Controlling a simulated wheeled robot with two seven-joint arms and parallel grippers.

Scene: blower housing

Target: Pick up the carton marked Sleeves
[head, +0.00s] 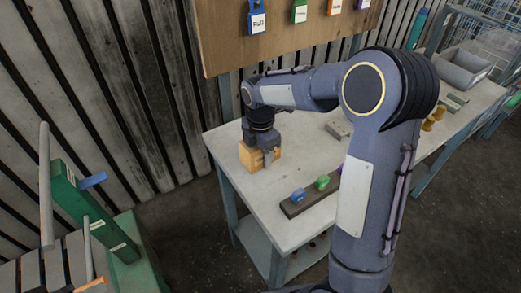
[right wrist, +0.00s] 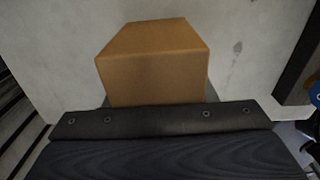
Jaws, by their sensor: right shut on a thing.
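A small tan carton (head: 251,158) stands near the left corner of the grey table (head: 232,177) in the head view. My right gripper (head: 266,157) reaches down over it and is shut on it. The carton (right wrist: 155,60) also fills the upper middle of the right wrist view, close against the dark gripper body. No marking is readable on its visible faces, so I cannot tell its label. It looks at or very near the table top. My left gripper is not in view.
A dark rack (head: 310,196) with blue, green and purple knobs lies at the table's front. A grey block (head: 338,129), yellow parts (head: 432,121) and a grey bin (head: 463,68) are farther right. Labelled tags hang on a wooden board (head: 226,50) behind. A green stand (head: 98,215) is at left.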

